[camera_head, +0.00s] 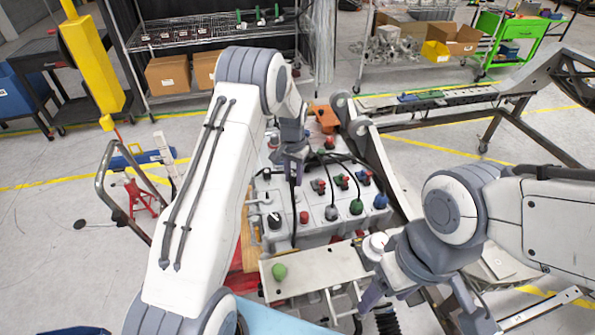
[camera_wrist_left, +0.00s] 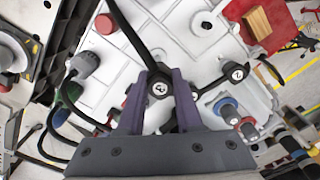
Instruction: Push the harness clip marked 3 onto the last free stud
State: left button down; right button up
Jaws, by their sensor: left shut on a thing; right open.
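My left gripper (camera_head: 292,172) is over the grey-white chassis box. In the left wrist view its two purple fingers (camera_wrist_left: 160,105) are shut on a dark harness clip (camera_wrist_left: 159,88) with a round white label; the small digit looks like a 3. A black cable runs up from this clip. Another dark clip (camera_wrist_left: 237,74) with a round white label sits on the box to the right. The stud under the held clip is hidden, and I cannot tell whether the clip touches it. My right gripper (camera_head: 370,298) is open, low at the front right, away from the clips.
The chassis box (camera_head: 325,232) carries several black cables and red, green and blue connectors (camera_head: 356,207). A metal rail frame (camera_head: 430,104) stands behind right. Shelves and floor lie further back.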

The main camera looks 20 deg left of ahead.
aim_at(296, 195)
pick_arm(q)
jog(key=shift+w+d+f+b, duration=0.1)
jog(key=shift+d+f+b, duration=0.1)
jog(key=shift+f, duration=0.15)
jog(key=shift+d+f+b, duration=0.1)
jog(key=shift+f+b, duration=0.1)
jog(key=shift+f, duration=0.15)
jog(key=shift+w+f+b, duration=0.1)
jog(key=shift+f+b, duration=0.75)
jog(key=shift+f, duration=0.5)
jog(key=shift+s, duration=0.2)
jog(key=shift+a, duration=0.1)
jog(key=shift+f, duration=0.15)
jog(key=shift+f+b, duration=0.65)
jog(key=shift+f, duration=0.15)
jog(key=shift+f+b, duration=0.4)
jog(key=shift+f, duration=0.2)
jog(key=c, duration=0.5)
grip_release()
jog(key=shift+r, duration=0.1)
